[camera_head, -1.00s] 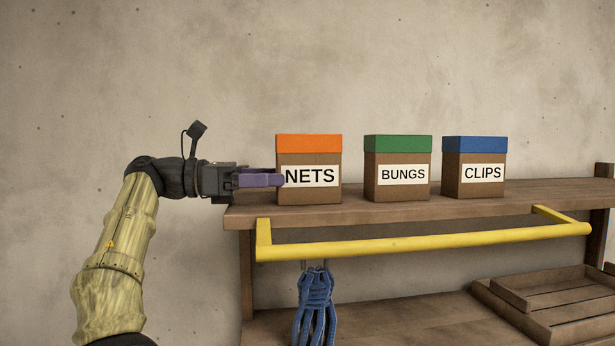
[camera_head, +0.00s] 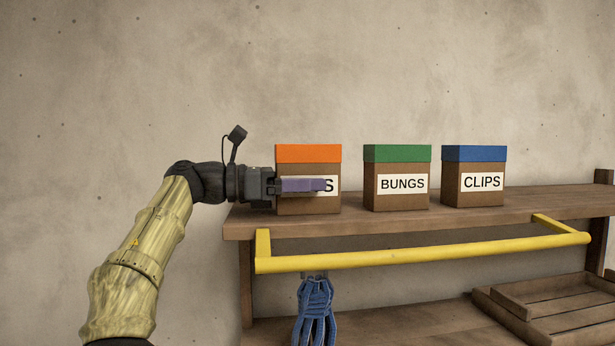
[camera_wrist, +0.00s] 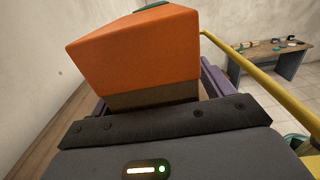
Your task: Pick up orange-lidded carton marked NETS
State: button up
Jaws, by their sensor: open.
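The orange-lidded carton marked NETS (camera_head: 308,154) stands upright at the left end of the shelf; only the last letter of its label shows, as my finger covers the rest. My gripper (camera_head: 315,185) reaches in from the left, with one purple finger across the carton's front. In the wrist view the carton's orange lid (camera_wrist: 133,48) and part of its brown side sit between the two purple fingers, one on each side. My gripper is open around the carton. Whether either finger touches it cannot be told.
A green-lidded carton marked BUNGS (camera_head: 398,186) and a blue-lidded carton marked CLIPS (camera_head: 474,180) stand to the right on the wooden shelf (camera_head: 350,212). A yellow rail (camera_head: 420,250) runs along the front, with blue gloves (camera_head: 316,308) hanging below. A wooden tray (camera_head: 545,312) lies lower right.

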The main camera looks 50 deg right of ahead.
aim_at(311, 147)
jog(key=shift+w+a, duration=0.1)
dwell(0.3)
jog(key=c, duration=1.2)
jog(key=shift+r, duration=0.1)
jog(key=shift+s+a+r+b, duration=0.1)
jog(key=shift+s+r+b, duration=0.1)
jog(key=shift+r+b, duration=0.15)
notch_tip(311, 147, up, 6)
jog(key=p, duration=0.3)
jog(key=shift+r, duration=0.25)
jog(key=s+a+b, duration=0.2)
jog(key=s+b, duration=0.1)
jog(key=s+a+f+b, duration=0.1)
jog(key=s+a+b, duration=0.2)
jog(key=shift+s+a+f, duration=0.1)
jog(key=shift+s+a, duration=0.1)
jog(key=s+a+b, duration=0.5)
jog(key=s+a, duration=0.2)
jog(key=s, duration=0.1)
jog(key=shift+s+a+r+b, duration=0.15)
jog(key=shift+s+r+b, duration=0.2)
jog(key=shift+r, duration=0.1)
